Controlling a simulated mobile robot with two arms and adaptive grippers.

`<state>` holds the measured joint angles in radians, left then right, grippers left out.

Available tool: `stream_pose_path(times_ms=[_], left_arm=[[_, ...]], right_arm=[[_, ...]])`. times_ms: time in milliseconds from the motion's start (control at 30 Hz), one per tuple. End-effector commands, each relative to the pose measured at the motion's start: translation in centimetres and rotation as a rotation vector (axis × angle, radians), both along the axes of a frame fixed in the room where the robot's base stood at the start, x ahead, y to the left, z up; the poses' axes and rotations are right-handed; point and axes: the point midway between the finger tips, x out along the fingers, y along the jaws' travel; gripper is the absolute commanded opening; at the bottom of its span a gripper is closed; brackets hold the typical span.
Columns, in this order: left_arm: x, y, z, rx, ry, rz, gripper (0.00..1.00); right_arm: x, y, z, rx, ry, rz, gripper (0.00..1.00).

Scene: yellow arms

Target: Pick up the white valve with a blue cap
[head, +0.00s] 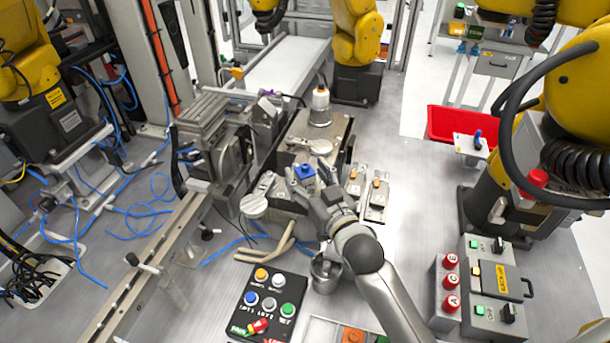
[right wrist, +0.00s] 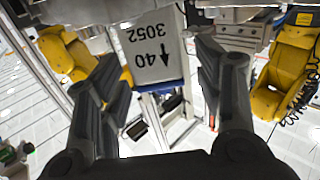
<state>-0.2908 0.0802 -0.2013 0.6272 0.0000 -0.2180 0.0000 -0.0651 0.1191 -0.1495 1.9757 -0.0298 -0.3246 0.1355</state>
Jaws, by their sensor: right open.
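The white valve shows in the right wrist view as a white body (right wrist: 153,45) with dark markings "3052" and "40" and an arrow. Its blue cap (right wrist: 168,86) shows at the body's lower edge there. In the head view the blue cap (head: 305,171) is by the fixture in the middle, and the white body is mostly hidden. My right gripper (head: 309,178) is around the cap in the head view. In the right wrist view its open fingers (right wrist: 158,72) stand on both sides of the valve, with gaps visible. My left gripper is not in view.
A metal fixture with a white-topped cylinder (head: 320,105) stands behind the gripper. Small slides with orange parts (head: 376,192) are close on the right. A metal cup (head: 326,272) and a black button panel (head: 265,306) are in front. A red bin (head: 448,122) stands farther right.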

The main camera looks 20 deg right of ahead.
Motion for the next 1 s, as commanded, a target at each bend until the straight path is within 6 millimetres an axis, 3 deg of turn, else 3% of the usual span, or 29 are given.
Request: stream_pose_path(times_ms=[167,433,833,1000], left_arm=[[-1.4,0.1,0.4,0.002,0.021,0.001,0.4],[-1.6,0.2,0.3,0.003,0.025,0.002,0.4],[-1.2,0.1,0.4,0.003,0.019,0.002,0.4],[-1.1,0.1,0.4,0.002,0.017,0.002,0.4]], right_arm=[[1.5,0.2,0.1,0.0,-0.002,0.0,0.61],[1.6,0.2,0.0,0.001,-0.001,0.0,0.61],[1.6,0.2,0.0,0.0,-0.001,0.0,0.1],[1.6,0.2,0.1,0.0,-0.002,0.0,0.09]])
